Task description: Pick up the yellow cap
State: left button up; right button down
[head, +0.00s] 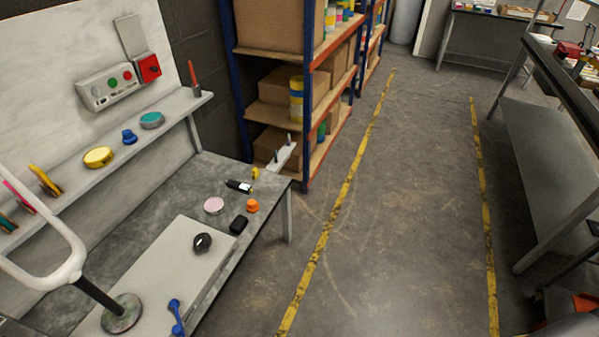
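Two yellow things show, and I cannot tell for certain which is the yellow cap. A small yellow piece (255,173) stands near the far edge of the grey workbench (210,172), just behind a black-and-white item. A larger round yellow disc (99,157) lies on the wall shelf at the left. An orange knob-like cap (252,205) stands on the bench near its right edge. Neither of my grippers shows in the head view.
On the bench are a pink disc (214,205), a black block (238,224), a dark ring (202,242) and a blue tool (176,317). A white curved tube (70,270) rises at the left. The floor aisle (400,200) is clear. A metal table (540,150) stands right.

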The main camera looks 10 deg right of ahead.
aim_at(256, 174)
jog(key=z, duration=1.2)
jog(key=i, duration=2.35)
